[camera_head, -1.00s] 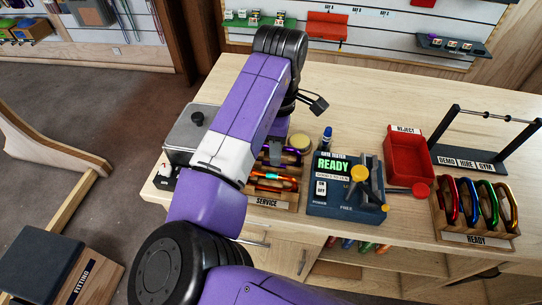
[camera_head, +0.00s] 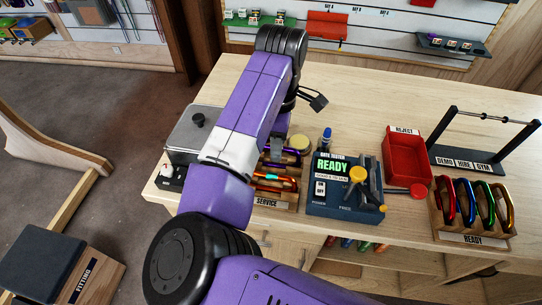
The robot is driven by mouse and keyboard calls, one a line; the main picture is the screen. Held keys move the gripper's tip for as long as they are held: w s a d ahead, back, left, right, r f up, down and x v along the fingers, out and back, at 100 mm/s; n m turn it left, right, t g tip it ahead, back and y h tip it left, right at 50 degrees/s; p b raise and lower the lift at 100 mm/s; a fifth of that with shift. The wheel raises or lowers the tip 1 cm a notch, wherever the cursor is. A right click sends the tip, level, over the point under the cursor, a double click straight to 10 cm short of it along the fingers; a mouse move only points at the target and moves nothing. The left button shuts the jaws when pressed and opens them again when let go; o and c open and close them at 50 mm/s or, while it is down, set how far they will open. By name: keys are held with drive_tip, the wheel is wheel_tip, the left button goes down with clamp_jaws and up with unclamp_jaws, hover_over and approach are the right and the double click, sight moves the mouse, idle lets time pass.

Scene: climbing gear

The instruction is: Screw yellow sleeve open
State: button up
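The service rack (camera_head: 266,201) is a wooden tray at the front of the bench, left of the gate tester. Several coloured carabiners lie in it, including an orange one (camera_head: 288,187) with a teal sleeve. I cannot make out a yellow sleeve there; my arm covers the rack's left and rear parts. My arm reaches over the rack, and a purple part of my wrist shows just behind it.
A blue-capped bottle (camera_head: 326,139) and yellowish round tub (camera_head: 299,143) stand behind. A red reject bin (camera_head: 406,160), ready rack (camera_head: 472,238) and bar stand (camera_head: 467,157) are right. A grey lidded box (camera_head: 187,132) is left.

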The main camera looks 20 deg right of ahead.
drive_tip(key=shift+r+p, duration=1.3)
drive_tip(key=shift+s+a+p, duration=0.4)
drive_tip(key=shift+s+p, duration=0.2)
drive_tip(key=shift+f+b, duration=0.6)
drive_tip(key=shift+f, duration=0.85)
drive_tip(key=shift+a, duration=0.1)
drive_tip(key=shift+w+d+p, duration=0.45)
drive_tip(key=shift+w+d, duration=0.05)
drive_tip(key=shift+w, duration=0.15)
